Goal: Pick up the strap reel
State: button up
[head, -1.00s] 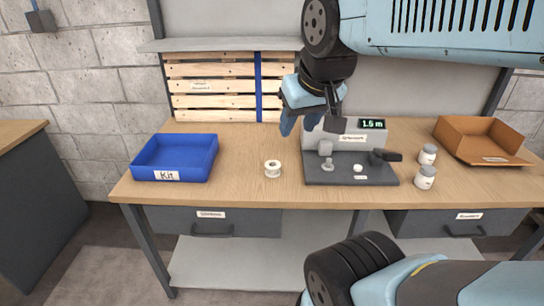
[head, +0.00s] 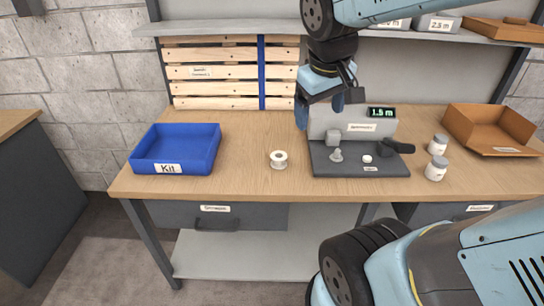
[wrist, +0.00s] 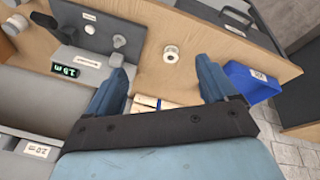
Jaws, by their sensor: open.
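The strap reel is a small white spool (head: 278,159) standing on the wooden bench, between the blue kit bin and the grey machine. It also shows in the wrist view (wrist: 171,54), beyond my fingertips and roughly between them. My gripper (head: 318,114) hangs above the back of the bench, in front of the grey machine's left side and to the upper right of the reel. Its two blue fingers are apart and empty in the wrist view (wrist: 165,75). It does not touch the reel.
A blue bin labelled Kit (head: 213,150) stands left of the reel. The grey machine (head: 355,188) with a 1.5 m display stands to its right. Two white jars (head: 436,171) and a brown tray (head: 482,136) are further right. The bench around the reel is clear.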

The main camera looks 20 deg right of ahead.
jog(key=shift+o, duration=0.3)
jog(key=w+f+n+g+h, duration=0.2)
jog(key=w+f+n+h, duration=0.1)
jog(key=w+f+n, duration=0.1)
jog(key=shift+w+a+f+g+h, duration=0.15)
jog(key=shift+w+f+g+h, duration=0.15)
jog(key=shift+w+f, duration=0.6)
jog(key=n+t+h, duration=0.4)
jog(key=n+h, duration=0.4)
jog(key=n, duration=0.8)
send_near(273, 158)
jog(key=shift+a+r, duration=0.3)
jog(key=shift+r, duration=0.2)
jog(key=shift+w+d+f, duration=0.1)
jog(key=shift+w+f, duration=0.05)
jog(key=shift+f, duration=0.05)
jog(key=x, duration=0.8)
jog(key=shift+f, duration=0.1)
jog(key=shift+x, duration=2.65)
jog(key=shift+f, duration=0.1)
